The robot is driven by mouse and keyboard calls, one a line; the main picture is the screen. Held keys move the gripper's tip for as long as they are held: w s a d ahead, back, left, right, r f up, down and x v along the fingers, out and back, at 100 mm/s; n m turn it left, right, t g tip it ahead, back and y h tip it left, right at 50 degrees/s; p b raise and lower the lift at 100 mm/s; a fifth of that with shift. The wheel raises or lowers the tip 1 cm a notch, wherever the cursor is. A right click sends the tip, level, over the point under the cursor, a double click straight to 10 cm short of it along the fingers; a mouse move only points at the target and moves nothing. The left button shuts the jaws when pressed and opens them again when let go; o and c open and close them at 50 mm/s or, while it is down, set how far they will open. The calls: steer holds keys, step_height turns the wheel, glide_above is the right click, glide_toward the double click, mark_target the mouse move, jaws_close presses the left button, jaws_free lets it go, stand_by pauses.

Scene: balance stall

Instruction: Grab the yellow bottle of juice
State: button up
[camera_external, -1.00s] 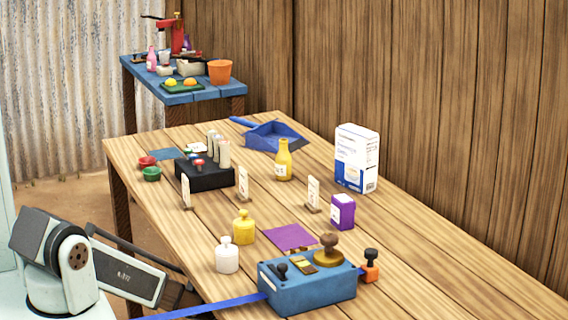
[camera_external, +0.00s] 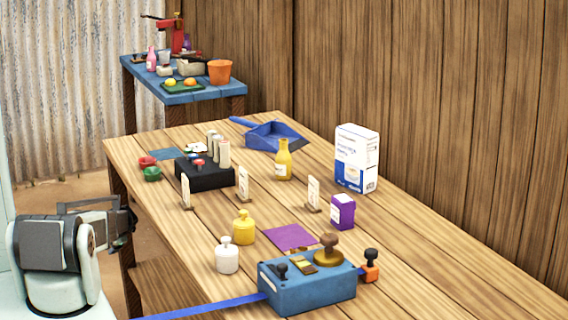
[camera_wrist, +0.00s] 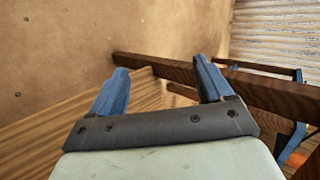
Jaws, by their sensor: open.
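The yellow bottle of juice (camera_external: 283,160) stands upright on the wooden table, in front of the blue dustpan and left of the white box. It has a narrow neck and a pale label. My gripper (camera_external: 128,226) is at the table's left edge, well away from the bottle, and is partly hidden behind my arm in the external view. In the wrist view my gripper (camera_wrist: 160,82) shows two blue fingers spread apart with nothing between them. The bottle is not visible in the wrist view.
A yellow weight-like jar (camera_external: 244,228), a white one (camera_external: 227,256) and a blue box (camera_external: 306,288) are nearer. The table's right side is mostly bare.

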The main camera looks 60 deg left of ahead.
steer(key=s+a+r+m, duration=0.1)
steer(key=s+a+r, duration=0.25)
steer(key=r, duration=0.55)
steer(key=s+a+r, duration=0.2)
steer(key=a+r, duration=0.3)
steer(key=r, duration=0.5)
steer(key=w+r+t+h, duration=0.1)
steer(key=w+r, duration=0.3)
steer(key=r, duration=0.3)
steer(key=w+r+h, duration=0.2)
steer(key=w+r, duration=0.2)
steer(key=r, duration=0.3)
steer(key=w+d+r+n+t+h, duration=0.1)
steer(key=w+d+r, duration=0.15)
steer(key=w, duration=0.35)
steer(key=w+d+r+n, duration=0.1)
steer(key=w+d+r, duration=0.15)
steer(key=w, duration=0.25)
step_height(320, 180, up, 9)
steer(key=n+h, duration=0.5)
steer(key=n, duration=0.6)
glide_above(283, 149)
steer(key=w+a, duration=0.1)
step_height(283, 149, down, 13)
steer(key=shift+s+a+f, duration=0.1)
steer(key=shift+s, duration=0.05)
steer(key=c, duration=1.3)
